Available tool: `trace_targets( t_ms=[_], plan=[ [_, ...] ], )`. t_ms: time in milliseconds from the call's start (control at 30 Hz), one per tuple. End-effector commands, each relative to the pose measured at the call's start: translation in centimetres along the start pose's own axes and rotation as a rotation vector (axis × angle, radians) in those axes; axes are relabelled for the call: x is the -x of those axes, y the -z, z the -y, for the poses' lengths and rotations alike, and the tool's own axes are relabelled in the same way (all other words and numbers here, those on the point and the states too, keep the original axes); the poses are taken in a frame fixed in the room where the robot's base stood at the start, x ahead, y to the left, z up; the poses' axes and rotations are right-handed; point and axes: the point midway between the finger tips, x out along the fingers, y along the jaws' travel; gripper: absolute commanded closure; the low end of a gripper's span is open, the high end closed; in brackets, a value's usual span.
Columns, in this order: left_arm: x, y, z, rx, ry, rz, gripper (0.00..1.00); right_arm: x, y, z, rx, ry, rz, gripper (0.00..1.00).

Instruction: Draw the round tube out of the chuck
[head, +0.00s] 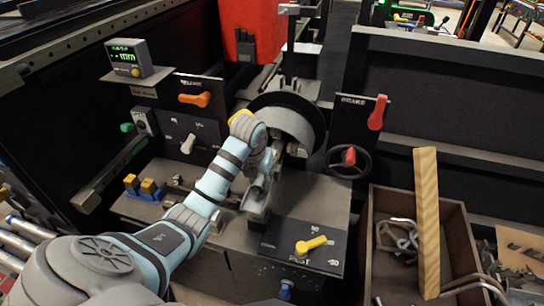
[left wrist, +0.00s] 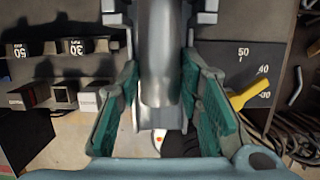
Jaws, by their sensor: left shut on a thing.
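The round tube (left wrist: 160,60) is smooth and grey, and in the left wrist view it runs from the top edge down between my fingers. My left gripper (left wrist: 160,105) has its green-padded fingers on both sides of the tube and is shut on it. In the head view my left gripper (head: 262,182) points down in front of the chuck (head: 287,122), a round grey head with a dark rim. My wrist hides much of the tube and part of the chuck there, so I cannot tell how far the tube sits inside. My right gripper is not in view.
A wooden bin (head: 385,270) with bent metal pieces and an upright plank (head: 427,220) stands at the right. A black handwheel (head: 349,160), a red brake lever (head: 377,112) and a yellow lever (head: 311,245) are close by. Small blocks (head: 141,187) sit left of my arm.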

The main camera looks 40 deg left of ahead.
Motion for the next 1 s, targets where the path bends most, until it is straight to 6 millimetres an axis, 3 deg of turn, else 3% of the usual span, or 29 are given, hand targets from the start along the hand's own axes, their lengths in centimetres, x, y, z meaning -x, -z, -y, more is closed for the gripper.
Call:
trace_targets(
  t_ms=[1000],
  plan=[
    [2.9, 6.7, 0.0, -0.001, 0.0, 0.001, 1.0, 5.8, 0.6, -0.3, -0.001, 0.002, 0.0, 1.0]
  ],
)
